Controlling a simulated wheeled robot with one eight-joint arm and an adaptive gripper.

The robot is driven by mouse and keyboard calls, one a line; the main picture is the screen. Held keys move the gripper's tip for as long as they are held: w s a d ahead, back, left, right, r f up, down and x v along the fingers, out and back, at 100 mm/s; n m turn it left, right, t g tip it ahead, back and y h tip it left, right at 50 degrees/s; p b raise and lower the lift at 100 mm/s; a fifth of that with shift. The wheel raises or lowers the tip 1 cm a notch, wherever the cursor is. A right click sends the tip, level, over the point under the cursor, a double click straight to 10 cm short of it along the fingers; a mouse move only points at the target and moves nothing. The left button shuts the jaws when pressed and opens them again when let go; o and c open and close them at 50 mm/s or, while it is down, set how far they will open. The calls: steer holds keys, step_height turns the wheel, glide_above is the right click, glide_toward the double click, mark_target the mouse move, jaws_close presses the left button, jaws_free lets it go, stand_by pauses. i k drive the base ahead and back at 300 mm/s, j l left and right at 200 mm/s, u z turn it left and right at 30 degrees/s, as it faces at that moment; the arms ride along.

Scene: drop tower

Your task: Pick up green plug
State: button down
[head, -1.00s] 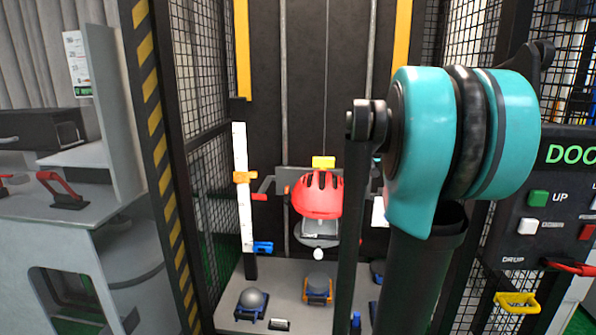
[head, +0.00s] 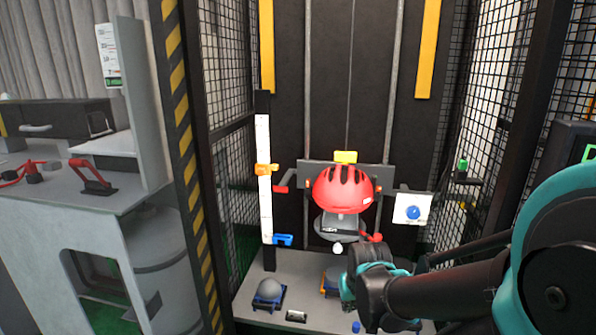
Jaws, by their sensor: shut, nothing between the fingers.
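A small green plug (head: 463,165) stands upright on a small dark shelf (head: 464,181) at the right side of the drop tower, by the mesh wall. It is in clear sight and nothing touches it. My arm reaches in from the lower right, below the plug, with its dark and teal joints in front of the tower's base. The fingers of my gripper cannot be made out in this view.
A red helmet (head: 343,189) hangs in the tower's middle above a grey base plate (head: 250,313). A white panel with a blue knob (head: 413,213) is left of the plug. A hazard-striped post (head: 181,120) and a grey bench (head: 100,195) are at left.

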mark_target(463, 165)
steer(key=z, duration=1.05)
